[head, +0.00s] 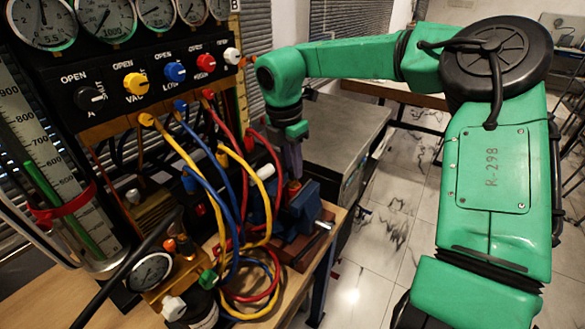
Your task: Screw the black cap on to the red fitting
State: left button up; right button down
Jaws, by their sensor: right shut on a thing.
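My right gripper (292,160) points down over the blue vise (302,203) at the right end of the bench. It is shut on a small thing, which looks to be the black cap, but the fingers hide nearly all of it. The red fitting (294,186) shows as a small reddish spot in the vise, just below the fingertips. I cannot tell whether the cap touches the fitting. My left gripper is not in view.
A gauge panel (120,65) with coloured knobs stands at the left. Yellow, blue and red hoses (245,215) loop down close beside the vise. A loose dial gauge (150,272) sits at the front left. A grey cabinet (335,135) stands behind the gripper.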

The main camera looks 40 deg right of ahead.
jog(key=shift+f+m+b, duration=0.2)
jog(key=shift+m+b, duration=0.15)
jog(key=shift+m, duration=0.55)
jog(key=shift+r+m+g, duration=0.1)
jog(key=shift+m+g, duration=0.2)
jog(key=shift+m, duration=0.2)
jog(key=shift+m+b, duration=0.35)
jog(key=shift+m, duration=0.15)
jog(key=m, duration=0.2)
jog(key=shift+m+g+b, duration=0.3)
jog(key=shift+m+b, duration=0.1)
jog(key=shift+m, duration=0.7)
jog(key=m, duration=0.3)
jog(key=shift+g+y+p, duration=0.3)
jog(key=shift+y+p, duration=0.1)
jog(key=shift+s+m, duration=0.1)
jog(key=shift+m, duration=1)
